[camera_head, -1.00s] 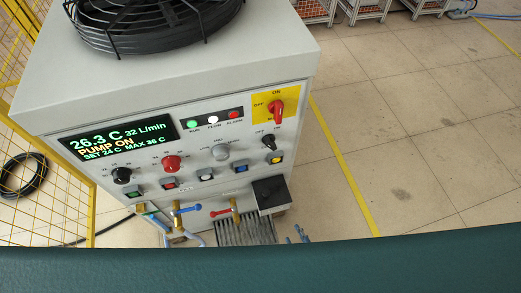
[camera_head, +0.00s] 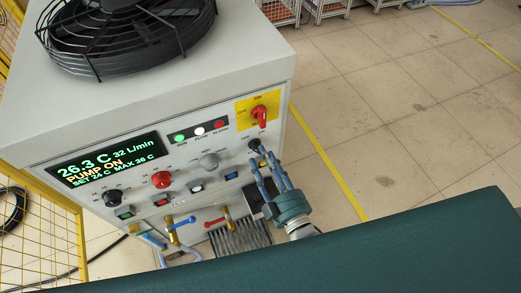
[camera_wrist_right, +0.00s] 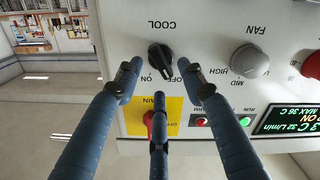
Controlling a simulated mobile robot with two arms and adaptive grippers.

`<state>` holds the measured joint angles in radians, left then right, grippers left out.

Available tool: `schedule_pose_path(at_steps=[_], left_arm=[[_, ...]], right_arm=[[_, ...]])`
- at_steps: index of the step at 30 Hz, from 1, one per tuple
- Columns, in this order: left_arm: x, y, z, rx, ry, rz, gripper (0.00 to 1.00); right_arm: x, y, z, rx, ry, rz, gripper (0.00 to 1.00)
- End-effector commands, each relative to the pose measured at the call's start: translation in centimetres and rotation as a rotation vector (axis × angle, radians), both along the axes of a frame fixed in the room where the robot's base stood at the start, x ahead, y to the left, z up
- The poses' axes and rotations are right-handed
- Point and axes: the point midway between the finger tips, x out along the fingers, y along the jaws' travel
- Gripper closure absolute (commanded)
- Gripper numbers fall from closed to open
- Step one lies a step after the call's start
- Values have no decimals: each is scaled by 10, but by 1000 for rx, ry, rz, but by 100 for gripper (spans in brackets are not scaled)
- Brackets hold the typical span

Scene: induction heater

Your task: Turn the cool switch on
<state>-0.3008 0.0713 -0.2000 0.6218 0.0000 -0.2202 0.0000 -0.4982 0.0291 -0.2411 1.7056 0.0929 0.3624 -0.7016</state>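The cool switch (camera_head: 255,145) is a small black knob at the right of the grey machine's front panel. In the right wrist view the knob (camera_wrist_right: 160,57) shows upside down under the word COOL, with ON and OFF printed near it. My left gripper is not in view.
A red main switch (camera_head: 260,116) on a yellow plate is close to the cool knob. A grey fan knob (camera_head: 209,161) and a red knob (camera_head: 162,180) are to its left. The display (camera_head: 104,162) reads PUMP ON. Valves with blue and red handles are below.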

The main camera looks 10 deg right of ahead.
Motion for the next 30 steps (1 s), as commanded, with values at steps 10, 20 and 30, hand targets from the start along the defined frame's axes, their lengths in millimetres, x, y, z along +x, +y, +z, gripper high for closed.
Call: schedule_pose_path(at_steps=[10, 20, 30], left_arm=[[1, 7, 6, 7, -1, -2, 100], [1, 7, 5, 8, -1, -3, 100], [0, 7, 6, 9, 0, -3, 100]], right_arm=[[26, 5, -1, 2, 3, 0, 60], [26, 5, -1, 2, 3, 0, 84], [26, 5, -1, 11, 3, 0, 100]])
